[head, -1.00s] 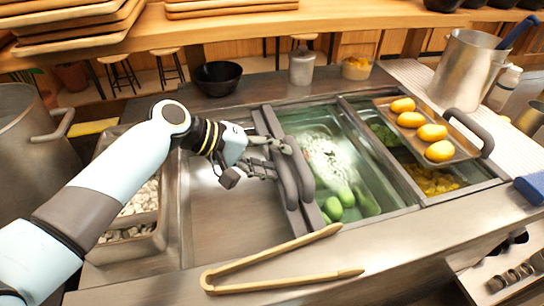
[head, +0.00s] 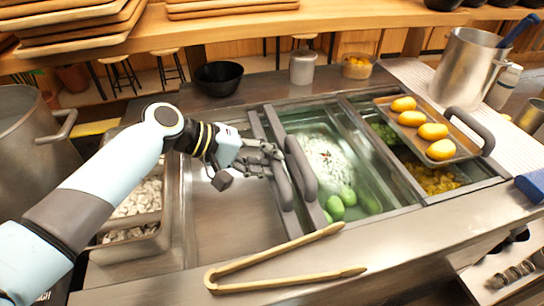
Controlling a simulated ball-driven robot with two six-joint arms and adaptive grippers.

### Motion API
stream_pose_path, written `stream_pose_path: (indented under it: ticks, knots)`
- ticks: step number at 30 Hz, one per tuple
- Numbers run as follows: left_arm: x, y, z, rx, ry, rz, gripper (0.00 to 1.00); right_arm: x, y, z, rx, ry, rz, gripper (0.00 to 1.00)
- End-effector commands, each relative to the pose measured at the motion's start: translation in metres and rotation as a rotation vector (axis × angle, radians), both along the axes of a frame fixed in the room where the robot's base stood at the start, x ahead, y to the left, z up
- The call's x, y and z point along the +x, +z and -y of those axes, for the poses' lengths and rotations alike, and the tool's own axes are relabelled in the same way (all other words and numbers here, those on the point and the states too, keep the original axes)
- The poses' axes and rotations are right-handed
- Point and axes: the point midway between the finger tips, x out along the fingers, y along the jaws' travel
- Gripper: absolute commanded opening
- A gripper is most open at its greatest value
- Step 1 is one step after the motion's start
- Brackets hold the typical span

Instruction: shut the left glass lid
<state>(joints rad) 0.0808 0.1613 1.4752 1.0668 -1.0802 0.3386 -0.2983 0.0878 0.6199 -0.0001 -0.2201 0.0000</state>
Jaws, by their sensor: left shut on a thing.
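The left glass lid's dark grey handle (head: 284,188) runs front to back beside the open steel well at left. A second grey handle (head: 303,166) stands close to its right, with a narrow gap between them. Clear glass (head: 345,140) covers the middle well to the right of the handles; where one pane ends and the other starts is hard to tell. My left gripper (head: 272,160) is shut on the left handle, near its far end; its fingers partly hide that end. My right gripper is not in view.
The left well (head: 225,215) looks empty. Green vegetables (head: 341,203) show in the middle well. Wooden tongs (head: 280,262) lie on the front counter. A tray (head: 462,150) of yellow pieces sits over the right well. A big pot (head: 25,150) stands far left.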

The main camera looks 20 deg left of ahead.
Motion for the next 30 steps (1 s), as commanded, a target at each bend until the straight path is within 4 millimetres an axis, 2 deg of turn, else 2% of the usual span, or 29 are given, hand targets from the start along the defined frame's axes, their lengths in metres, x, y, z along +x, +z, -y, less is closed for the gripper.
stream_pose_path:
  ticks: [4, 10, 15, 23, 24, 28, 30]
  knots:
    - [-0.021, -0.002, -0.032, 0.013, -0.001, -0.009, 0.00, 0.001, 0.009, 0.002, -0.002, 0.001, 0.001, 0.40]
    - [-0.047, -0.002, -0.068, 0.010, -0.001, -0.007, 0.00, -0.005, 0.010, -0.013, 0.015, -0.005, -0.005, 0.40]
    - [-0.053, -0.001, -0.079, 0.008, -0.001, -0.004, 0.00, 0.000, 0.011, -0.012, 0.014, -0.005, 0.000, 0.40]
    - [-0.053, -0.001, -0.078, 0.006, -0.001, -0.003, 0.00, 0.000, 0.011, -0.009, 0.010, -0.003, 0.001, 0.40]
    - [-0.053, -0.001, -0.078, 0.006, 0.000, -0.004, 0.27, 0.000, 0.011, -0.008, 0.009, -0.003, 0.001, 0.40]
    - [-0.053, -0.001, -0.078, 0.005, 0.000, -0.003, 0.44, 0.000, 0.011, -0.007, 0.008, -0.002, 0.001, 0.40]
    - [-0.052, -0.001, -0.078, 0.005, 0.000, -0.003, 0.46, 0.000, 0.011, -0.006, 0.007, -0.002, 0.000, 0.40]
